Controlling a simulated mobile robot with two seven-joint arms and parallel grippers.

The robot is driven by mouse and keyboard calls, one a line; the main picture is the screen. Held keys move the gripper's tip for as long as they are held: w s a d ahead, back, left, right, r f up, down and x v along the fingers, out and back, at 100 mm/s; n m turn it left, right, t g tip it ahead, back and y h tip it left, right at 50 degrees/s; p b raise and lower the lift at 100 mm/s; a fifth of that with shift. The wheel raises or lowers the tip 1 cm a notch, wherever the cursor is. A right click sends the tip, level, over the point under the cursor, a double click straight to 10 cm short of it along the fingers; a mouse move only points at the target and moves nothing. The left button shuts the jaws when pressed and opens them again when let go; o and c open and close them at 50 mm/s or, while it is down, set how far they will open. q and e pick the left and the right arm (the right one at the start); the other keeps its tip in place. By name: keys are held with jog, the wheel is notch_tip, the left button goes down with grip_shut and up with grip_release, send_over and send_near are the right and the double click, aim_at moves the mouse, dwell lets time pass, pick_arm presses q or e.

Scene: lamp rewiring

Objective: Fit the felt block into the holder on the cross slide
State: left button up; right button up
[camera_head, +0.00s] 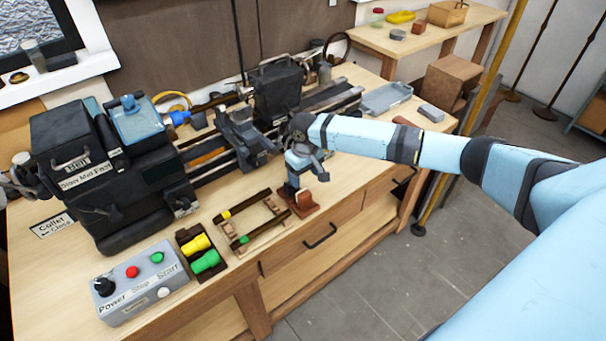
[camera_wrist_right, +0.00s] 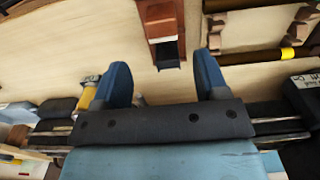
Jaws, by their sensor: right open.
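My right gripper (camera_head: 303,184) is open and empty, reaching down over the bench's front edge. Its two blue fingers (camera_wrist_right: 163,64) are spread in the right wrist view. A small red-brown stand (camera_head: 304,203) is just below it; this stand also shows ahead of the fingers (camera_wrist_right: 160,16), with a dark piece (camera_wrist_right: 168,62) at its near end. I cannot tell whether that piece is the felt block. The dark cross slide (camera_head: 246,141) sits on the lathe bed, left of the gripper; its holder is not clear. My left gripper is not in view.
The black headstock (camera_head: 112,172) and tailstock (camera_head: 277,92) flank the cross slide. A wooden rack (camera_head: 262,240) with dark rods, a tray with yellow and green pieces (camera_head: 187,238), and a control box (camera_head: 142,288) stand at the front left. A grey block (camera_head: 431,113) lies at the right.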

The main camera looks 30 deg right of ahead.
aim_at(304, 193)
notch_tip(304, 193, down, 4)
jog(key=b, duration=0.4)
jog(key=shift+a+f, duration=0.15)
jog(key=shift+f, duration=0.1)
notch_tip(304, 193, down, 2)
jog(key=shift+f, duration=0.65)
